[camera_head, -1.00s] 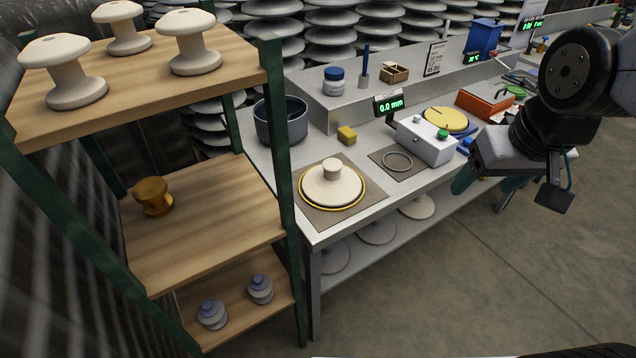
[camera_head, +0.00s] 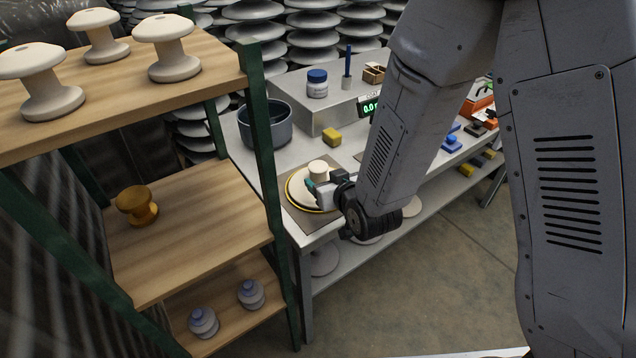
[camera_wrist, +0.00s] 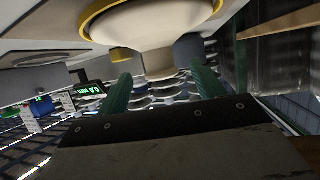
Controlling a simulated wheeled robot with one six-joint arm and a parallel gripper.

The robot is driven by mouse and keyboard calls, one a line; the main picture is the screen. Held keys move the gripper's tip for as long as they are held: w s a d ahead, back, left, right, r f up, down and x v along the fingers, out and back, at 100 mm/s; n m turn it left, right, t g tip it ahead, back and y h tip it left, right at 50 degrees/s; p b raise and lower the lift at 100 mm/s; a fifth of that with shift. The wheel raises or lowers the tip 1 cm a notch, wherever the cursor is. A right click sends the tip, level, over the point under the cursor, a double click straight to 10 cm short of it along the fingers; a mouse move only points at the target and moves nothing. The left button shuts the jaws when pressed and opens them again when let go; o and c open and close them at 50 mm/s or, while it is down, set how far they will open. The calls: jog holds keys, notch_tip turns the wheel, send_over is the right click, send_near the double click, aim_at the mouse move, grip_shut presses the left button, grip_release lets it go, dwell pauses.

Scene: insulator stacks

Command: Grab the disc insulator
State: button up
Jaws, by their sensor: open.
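The disc insulator (camera_head: 301,197) is cream-white, with a round disc, a knob on top and a yellow ring around its base. It sits on a brown mat (camera_head: 293,215) at the near left corner of the metal bench. My gripper (camera_head: 314,184) is at the insulator's knob, coming in from the right. In the wrist view the disc insulator (camera_wrist: 150,25) fills the top, its knob hanging between the two green fingers (camera_wrist: 160,88). The fingers are apart, with gaps seen on both sides of the knob. My arm hides part of the disc and the bench behind it.
A wooden shelf rack (camera_head: 190,225) with green posts stands close on the left, holding white spools and an amber one (camera_head: 138,205). A dark pot (camera_head: 266,125) and a yellow block (camera_head: 331,137) sit on the bench behind the insulator. Grey disc stacks line the back.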

aim_at(315, 168)
jog(key=x, duration=0.7)
jog(key=shift+w+r, duration=0.1)
jog(key=shift+w, duration=0.2)
jog(key=c, duration=1.4)
jog(key=shift+w+a+r, duration=0.1)
jog(key=shift+r, duration=0.05)
grip_shut()
